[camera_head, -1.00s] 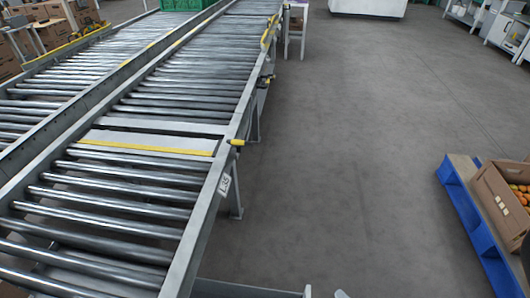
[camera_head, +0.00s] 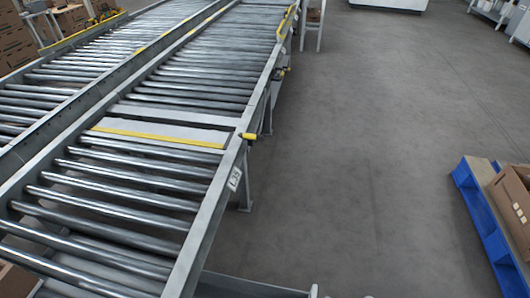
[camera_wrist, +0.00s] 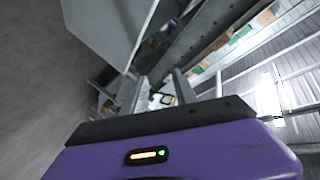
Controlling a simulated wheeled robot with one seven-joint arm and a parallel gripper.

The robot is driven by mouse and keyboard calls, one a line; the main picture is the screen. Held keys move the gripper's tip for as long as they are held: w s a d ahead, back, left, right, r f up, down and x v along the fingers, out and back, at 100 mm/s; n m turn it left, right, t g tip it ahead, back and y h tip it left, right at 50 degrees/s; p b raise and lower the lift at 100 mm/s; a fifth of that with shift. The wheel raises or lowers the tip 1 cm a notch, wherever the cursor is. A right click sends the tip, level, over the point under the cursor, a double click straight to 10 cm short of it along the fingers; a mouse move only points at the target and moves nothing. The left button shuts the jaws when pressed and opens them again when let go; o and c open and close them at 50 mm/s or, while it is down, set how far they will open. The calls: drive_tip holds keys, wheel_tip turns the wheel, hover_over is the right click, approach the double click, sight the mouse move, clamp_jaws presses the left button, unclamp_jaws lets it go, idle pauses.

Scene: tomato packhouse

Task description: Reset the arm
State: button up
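My gripper (camera_wrist: 157,93) shows in the wrist view beyond its purple housing and dark crossbar. Its two grey fingers stand apart with a gap between them, and I see nothing held in it. A lamp on the housing glows orange and green. In the head view my arm is not clearly seen; only small pale tips show at the bottom edge, too little to identify. A large grey panel (camera_wrist: 105,25) fills the upper left of the wrist view, close to the fingers; I cannot tell whether it touches them.
A roller conveyor (camera_head: 205,215) with a yellow strip runs along the left, a second one beside it. A blue pallet (camera_head: 482,220) with a cardboard box (camera_head: 515,205) stands at the right. The grey floor (camera_head: 360,150) between them is clear.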

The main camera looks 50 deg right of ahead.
drive_tip(key=a+r+n+p, duration=0.1)
drive_tip(key=r+n+p, duration=0.3)
drive_tip(key=r+p, duration=1.1)
drive_tip(key=w+a+r+n+g+p, duration=0.1)
drive_tip(key=r+n+p, duration=0.3)
drive_tip(key=r+p, duration=1.2)
wheel_tip(320, 180, up, 9)
drive_tip(key=shift+w+a+r+y, duration=0.2)
drive_tip(key=shift+a+y, duration=0.1)
drive_tip(key=shift+a, duration=0.2)
drive_tip(key=shift+f, duration=0.1)
